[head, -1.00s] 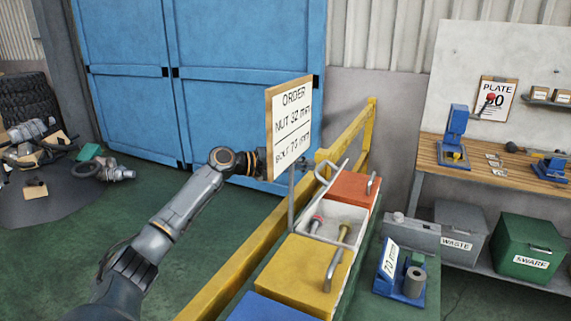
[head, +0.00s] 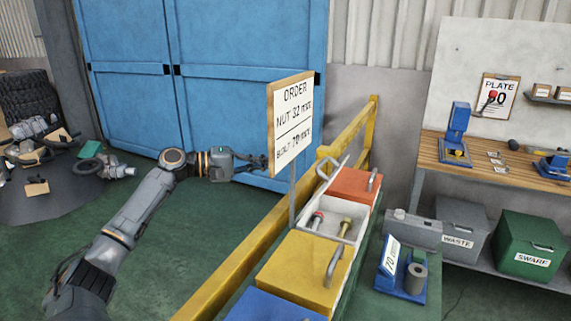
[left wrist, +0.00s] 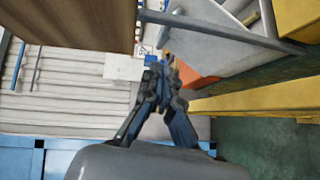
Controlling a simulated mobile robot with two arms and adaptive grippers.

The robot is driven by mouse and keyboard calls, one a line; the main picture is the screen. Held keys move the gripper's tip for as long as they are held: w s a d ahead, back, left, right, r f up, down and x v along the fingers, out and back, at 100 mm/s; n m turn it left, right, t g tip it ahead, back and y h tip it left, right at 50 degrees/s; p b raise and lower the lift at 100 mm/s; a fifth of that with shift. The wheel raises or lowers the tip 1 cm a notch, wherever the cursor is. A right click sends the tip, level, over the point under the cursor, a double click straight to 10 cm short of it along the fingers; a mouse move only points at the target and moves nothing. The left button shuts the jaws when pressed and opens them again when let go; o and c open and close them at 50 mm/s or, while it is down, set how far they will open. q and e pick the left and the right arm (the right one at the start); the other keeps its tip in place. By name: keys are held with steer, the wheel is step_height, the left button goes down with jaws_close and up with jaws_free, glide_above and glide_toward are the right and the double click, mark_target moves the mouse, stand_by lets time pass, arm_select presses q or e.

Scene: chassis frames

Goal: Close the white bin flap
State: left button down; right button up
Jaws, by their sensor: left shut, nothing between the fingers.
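The white bin (head: 352,213) stands in the row between the yellow and orange bins. It is open, with a red-headed part and a brass bolt inside. Its flap (head: 336,177) stands raised on the left side, seen nearly edge-on, with a bent handle. In the left wrist view the flap (left wrist: 212,48) is a pale plate beyond a grey post. My left gripper (head: 264,163) is shut and empty, left of the order sign and apart from the flap. Its fingers also show in the left wrist view (left wrist: 165,64). My right gripper is out of view.
The order sign (head: 291,117) stands on a thin post between my gripper and the flap; its brown back (left wrist: 70,22) is close in the left wrist view. A yellow rail (head: 240,255) runs along the bins. The yellow bin (head: 298,262) and orange bin (head: 350,185) are shut.

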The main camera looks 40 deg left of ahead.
arm_select(q)
steer(key=a+f+n+t, duration=0.1)
steer(key=a+f+n, duration=0.1)
steer(key=a+f, duration=0.1)
steer(key=s+d+p+x, duration=0.1)
steer(key=p+x, duration=0.4)
steer(key=x, duration=0.8)
steer(key=shift+d+r+t, duration=0.3)
steer(key=shift+d+r, duration=0.15)
steer(key=shift+d, duration=0.05)
steer(key=shift+w, duration=0.1)
steer(key=shift+p, duration=0.3)
